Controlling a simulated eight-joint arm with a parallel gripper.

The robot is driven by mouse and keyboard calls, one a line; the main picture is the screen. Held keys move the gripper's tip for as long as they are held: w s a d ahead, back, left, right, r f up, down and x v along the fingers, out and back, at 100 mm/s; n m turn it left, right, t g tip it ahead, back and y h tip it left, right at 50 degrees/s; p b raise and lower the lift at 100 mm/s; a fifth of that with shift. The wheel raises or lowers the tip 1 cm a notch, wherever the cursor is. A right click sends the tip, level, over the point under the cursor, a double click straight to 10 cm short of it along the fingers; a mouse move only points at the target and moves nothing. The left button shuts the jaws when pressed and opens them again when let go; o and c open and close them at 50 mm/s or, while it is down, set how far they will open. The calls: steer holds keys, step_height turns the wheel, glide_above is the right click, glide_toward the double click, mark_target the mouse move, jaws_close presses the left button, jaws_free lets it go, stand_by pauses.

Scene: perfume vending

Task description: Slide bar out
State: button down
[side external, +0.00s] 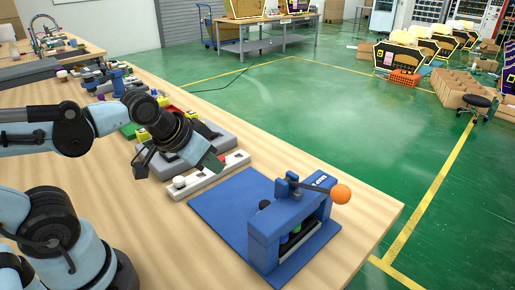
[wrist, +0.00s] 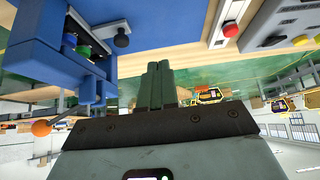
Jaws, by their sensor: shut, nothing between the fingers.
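A blue press-like fixture (side external: 292,225) stands on a blue base plate (side external: 222,207) near the table's right end. A dark lever with an orange ball (side external: 341,194) tops it. The wrist view shows the knob (wrist: 122,40), green and blue parts inside the fixture, and the orange ball (wrist: 41,128). My gripper (side external: 214,164) is shut and empty, above and behind the plate, apart from the fixture. Its fingers (wrist: 158,68) lie together in the wrist view.
A white strip with a white knob and red button (side external: 208,176) lies just below and beside my gripper. A grey panel with coloured buttons (side external: 185,145) and other devices fill the table further back. The table's right edge is close to the fixture. The front tabletop is bare.

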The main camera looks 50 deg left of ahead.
steer(key=c, duration=1.5)
jaws_free()
steer(key=shift+w, duration=0.1)
steer(key=shift+o, duration=1.3)
steer(key=shift+w+d+r+n+g, duration=0.2)
steer(key=shift+d+r+n+g, duration=0.1)
steer(key=shift+n, duration=0.2)
steer(key=o, duration=0.4)
steer(key=w+n, duration=0.1)
steer(key=d+r+n+g, duration=0.1)
steer(key=w+d+n+g, duration=0.1)
steer(key=n, duration=0.1)
steer(key=shift+w+r, duration=0.3)
steer(key=shift+w, duration=0.05)
steer(key=shift+o, duration=0.2)
steer(key=n+g, duration=0.5)
steer(key=n, duration=0.3)
glide_above(265, 203)
steer(key=shift+n, duration=0.3)
step_height(265, 203, down, 12)
steer(key=shift+f, duration=0.15)
steer(key=shift+c, duration=0.5)
jaws_close()
